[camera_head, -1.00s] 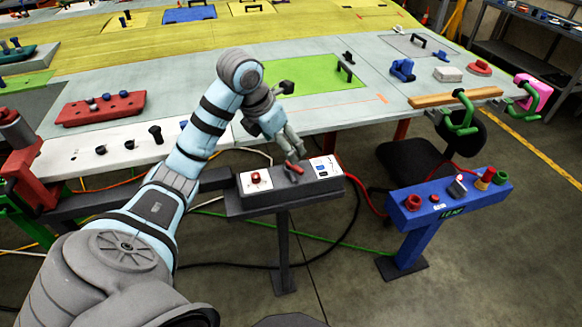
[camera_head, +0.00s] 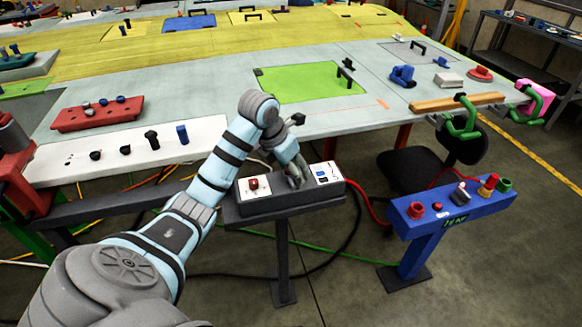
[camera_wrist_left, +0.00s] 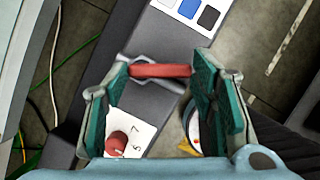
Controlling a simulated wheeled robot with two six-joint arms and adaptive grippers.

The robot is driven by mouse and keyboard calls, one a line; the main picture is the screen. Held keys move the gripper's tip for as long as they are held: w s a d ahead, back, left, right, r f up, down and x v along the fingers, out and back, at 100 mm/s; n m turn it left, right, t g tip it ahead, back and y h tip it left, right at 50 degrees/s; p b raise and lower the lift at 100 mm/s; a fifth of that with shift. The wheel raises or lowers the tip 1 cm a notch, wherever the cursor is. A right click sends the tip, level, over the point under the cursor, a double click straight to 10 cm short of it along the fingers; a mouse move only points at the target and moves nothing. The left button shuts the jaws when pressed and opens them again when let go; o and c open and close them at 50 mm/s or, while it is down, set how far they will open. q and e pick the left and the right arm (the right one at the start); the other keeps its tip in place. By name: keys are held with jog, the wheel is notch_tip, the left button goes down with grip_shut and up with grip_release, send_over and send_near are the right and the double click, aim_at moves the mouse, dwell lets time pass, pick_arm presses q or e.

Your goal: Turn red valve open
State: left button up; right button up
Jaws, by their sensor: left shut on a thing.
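The red valve handle (camera_wrist_left: 160,71) is a short red bar on the dark grey pedestal box (camera_head: 265,209). In the left wrist view it lies crosswise between the two finger pads. My left gripper (camera_head: 296,181) is down at the box top and shut on the handle, a pad at each end of the bar. The gripper also shows in the left wrist view (camera_wrist_left: 160,80). In the head view its fingers hide the handle. My right gripper is not in view.
On the same box, a red knob (camera_head: 253,184) sits on a white plate left of the handle, and a white panel with blue and dark switches (camera_head: 323,175) is to the right. The big wing table (camera_head: 345,118) stands behind. A blue pedestal (camera_head: 455,211) is at the right.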

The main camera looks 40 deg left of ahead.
pick_arm(q)
jog(key=shift+s+a+m, duration=0.1)
jog(key=shift+m, duration=0.3)
jog(key=shift+s+a+m+g+h, duration=0.15)
jog(key=shift+m+h, duration=0.2)
jog(key=shift+m, duration=0.5)
jog(key=shift+a+m+g+h, duration=0.1)
jog(key=shift+m+h, duration=0.3)
jog(key=shift+m, duration=0.4)
jog(key=shift+s+a+m+g+h, duration=0.15)
jog(key=shift+m+h, duration=0.2)
jog(key=shift+m, duration=0.5)
jog(key=shift+d, duration=0.1)
jog(key=o, duration=1.1)
jog(key=shift+o, duration=0.2)
jog(key=v, duration=0.7)
jog(key=shift+r, duration=0.3)
jog(key=shift+s, duration=0.1)
